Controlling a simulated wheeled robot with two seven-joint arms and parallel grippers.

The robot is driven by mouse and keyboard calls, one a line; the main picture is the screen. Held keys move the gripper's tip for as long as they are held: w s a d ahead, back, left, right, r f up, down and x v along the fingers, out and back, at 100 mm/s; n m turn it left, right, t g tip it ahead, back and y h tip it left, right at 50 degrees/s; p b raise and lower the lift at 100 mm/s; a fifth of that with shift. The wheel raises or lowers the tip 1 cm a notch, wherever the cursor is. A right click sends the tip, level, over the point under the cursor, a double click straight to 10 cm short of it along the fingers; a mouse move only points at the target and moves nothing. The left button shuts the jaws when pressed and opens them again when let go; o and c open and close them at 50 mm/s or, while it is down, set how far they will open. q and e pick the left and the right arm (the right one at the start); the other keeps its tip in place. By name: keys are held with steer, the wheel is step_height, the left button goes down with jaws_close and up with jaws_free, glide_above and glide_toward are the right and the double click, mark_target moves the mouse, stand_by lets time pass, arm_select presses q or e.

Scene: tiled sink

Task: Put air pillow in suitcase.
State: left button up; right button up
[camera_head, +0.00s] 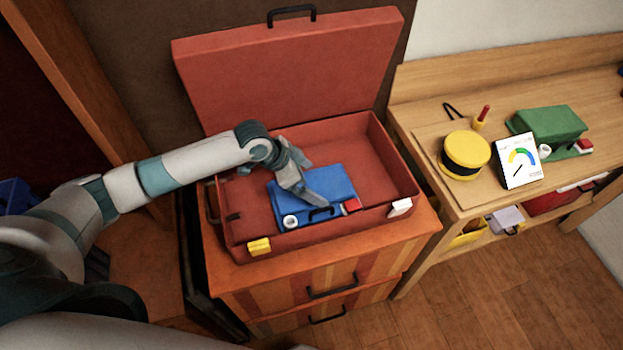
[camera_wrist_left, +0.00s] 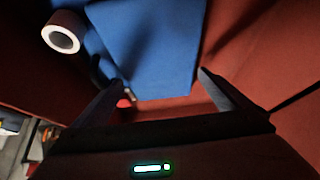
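The open red suitcase (camera_head: 384,165) stands on a wooden cabinet with its lid (camera_head: 290,70) raised at the back. A blue air pillow (camera_head: 335,182), with a white round valve and a red and white end piece, lies flat inside the suitcase. My left gripper (camera_head: 316,203) is over the pillow, pointing down at it. In the left wrist view its fingers (camera_wrist_left: 163,82) are spread apart, with the blue pillow (camera_wrist_left: 150,40) just beyond them and nothing clearly between. Whether the fingertips touch the pillow cannot be told. My right gripper is out of view.
The suitcase rests on a striped drawer cabinet (camera_head: 330,275). At the right, a wooden bench (camera_head: 425,150) holds a yellow round container (camera_head: 465,153), a gauge card (camera_head: 518,161) and a green pillow-like item (camera_head: 548,125). Yellow (camera_head: 259,246) and white (camera_head: 400,208) latches sit on the suitcase's front rim.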

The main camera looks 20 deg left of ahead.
arm_select(q)
steer(key=shift+r, duration=0.2)
steer(key=shift+s+a+r, duration=0.15)
steer(key=shift+a+r, duration=0.15)
steer(key=shift+r, duration=0.15)
steer(key=b+v, duration=0.2)
steer(key=v, duration=0.8)
steer(key=shift+r+b, duration=0.35)
steer(key=shift+s+a, duration=0.1)
steer(key=shift+s, duration=0.05)
stand_by(0.4)
